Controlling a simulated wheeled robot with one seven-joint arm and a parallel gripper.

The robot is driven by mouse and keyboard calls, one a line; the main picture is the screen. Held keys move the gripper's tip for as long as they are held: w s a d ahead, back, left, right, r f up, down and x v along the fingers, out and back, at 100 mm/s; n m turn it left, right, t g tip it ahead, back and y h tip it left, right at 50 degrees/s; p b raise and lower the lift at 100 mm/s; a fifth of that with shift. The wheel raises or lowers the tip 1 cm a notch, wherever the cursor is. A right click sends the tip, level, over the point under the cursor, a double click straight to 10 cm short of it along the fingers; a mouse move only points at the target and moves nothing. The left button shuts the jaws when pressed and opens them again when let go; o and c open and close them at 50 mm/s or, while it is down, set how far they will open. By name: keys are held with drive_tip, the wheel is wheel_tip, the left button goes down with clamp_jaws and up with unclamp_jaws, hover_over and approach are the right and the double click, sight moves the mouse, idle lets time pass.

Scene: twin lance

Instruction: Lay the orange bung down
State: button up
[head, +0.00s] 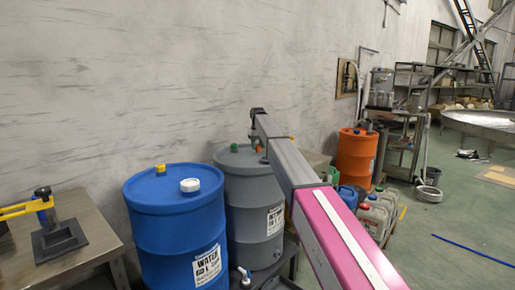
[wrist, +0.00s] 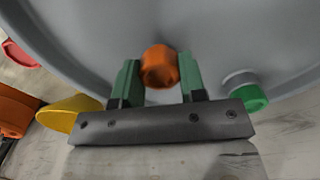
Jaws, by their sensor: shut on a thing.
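The orange bung (wrist: 160,67) is between the green fingers of my gripper (wrist: 159,82), which is shut on it, over the top of the grey drum (wrist: 80,40). In the head view the orange bung (head: 259,149) shows as a small spot by the arm's far end, above the grey drum (head: 240,190). My gripper is mostly hidden there by the arm. Whether the bung touches the drum top is unclear. A green bung (wrist: 248,97) sits on a neck on the drum top, apart from my gripper; it also shows in the head view (head: 234,148).
A blue drum (head: 175,220) with a yellow bung (head: 160,169) and a white cap (head: 190,185) stands left of the grey drum. A metal bench (head: 75,265) with a black and yellow tool is at far left. An orange drum (head: 356,157) and several jerrycans stand right. A wall is behind.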

drive_tip(key=shift+f, duration=0.3)
drive_tip(key=o, duration=1)
drive_tip(key=shift+f, duration=0.1)
wheel_tip(320, 180, up, 12)
drive_tip(key=shift+r, duration=0.15)
